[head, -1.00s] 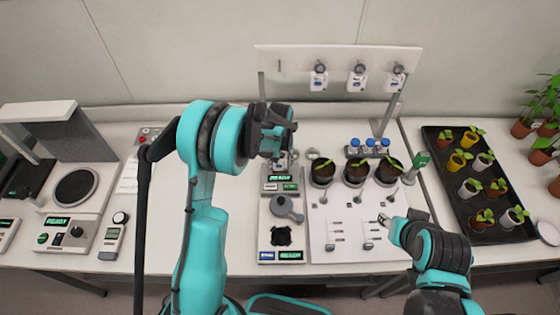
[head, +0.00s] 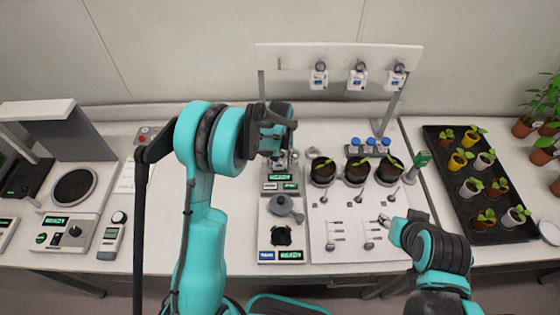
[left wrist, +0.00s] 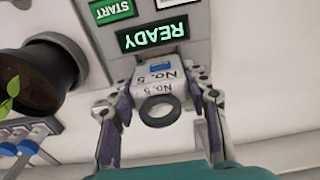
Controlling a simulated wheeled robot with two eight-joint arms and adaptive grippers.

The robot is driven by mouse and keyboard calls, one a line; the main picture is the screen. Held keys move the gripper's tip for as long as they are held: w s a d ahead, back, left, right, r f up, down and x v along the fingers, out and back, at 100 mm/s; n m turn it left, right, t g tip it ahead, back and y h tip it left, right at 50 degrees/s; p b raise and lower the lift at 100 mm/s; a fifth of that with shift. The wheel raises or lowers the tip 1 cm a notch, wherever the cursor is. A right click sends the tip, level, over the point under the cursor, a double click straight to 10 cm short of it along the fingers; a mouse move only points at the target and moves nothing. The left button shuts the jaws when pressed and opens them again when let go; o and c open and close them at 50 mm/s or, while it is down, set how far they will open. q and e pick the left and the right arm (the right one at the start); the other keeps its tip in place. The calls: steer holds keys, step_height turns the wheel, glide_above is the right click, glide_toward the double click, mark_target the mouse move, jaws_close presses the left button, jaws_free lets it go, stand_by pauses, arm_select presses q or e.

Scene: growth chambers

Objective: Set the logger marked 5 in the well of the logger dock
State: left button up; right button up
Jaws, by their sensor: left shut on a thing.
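The white logger marked 5 (left wrist: 155,78) shows in the left wrist view, with "No. 5" labels and a dark ring. My left gripper (left wrist: 160,112) is shut on it, one finger on each side. In the head view my left gripper (head: 278,152) is over the back end of the dock unit (head: 281,187), which has a green READY display. The logger is right beside that display (left wrist: 152,36) in the wrist view. The well is hidden by logger and gripper, so I cannot tell whether the logger is seated. My right gripper (head: 384,220) is over the white board; its jaws are unclear.
Three more loggers (head: 357,80) hang on the rack at the back. Potted seedlings (head: 355,172) and blue-capped vials (head: 370,146) stand right of the dock. Another unit with a READY display (head: 280,240) is in front. A black plant tray (head: 478,190) is at the right.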

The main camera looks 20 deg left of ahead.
arm_select(q)
steer(key=shift+f, duration=0.2)
stand_by(0.4)
steer(key=shift+f+b, duration=1.05)
steer(key=shift+b, duration=0.1)
steer(key=o, duration=1.2)
steer(key=shift+o, duration=0.2)
steer(key=shift+r, duration=0.1)
steer(key=r, duration=1.2)
steer(key=shift+s+d, duration=0.1)
steer(key=shift+s, duration=0.3)
